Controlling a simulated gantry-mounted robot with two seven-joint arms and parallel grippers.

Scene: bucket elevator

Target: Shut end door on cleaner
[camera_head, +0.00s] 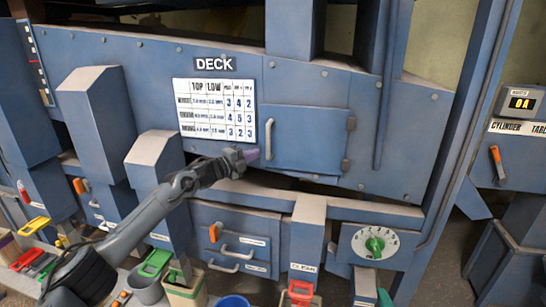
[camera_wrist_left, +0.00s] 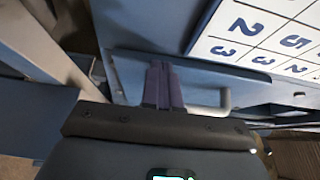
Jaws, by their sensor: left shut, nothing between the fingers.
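The blue door (camera_head: 310,140) is on the front of the blue cleaner under the DECK sign, just right of the white number chart. A grey upright handle (camera_head: 269,138) is on its left side, and hinges show on its right edge. I cannot tell whether the door is flush or slightly ajar. My left gripper (camera_head: 251,155) is shut and empty, just left of the handle's lower end. In the left wrist view, its dark purple fingers (camera_wrist_left: 163,84) are together, beside a curved grey handle (camera_wrist_left: 216,108). I cannot tell whether they touch it. My right gripper is out of view.
The number chart (camera_head: 216,109) is fixed left of the door. Blue chutes (camera_head: 94,120) stick out farther left. A blue frame post (camera_head: 470,110) stands at right.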

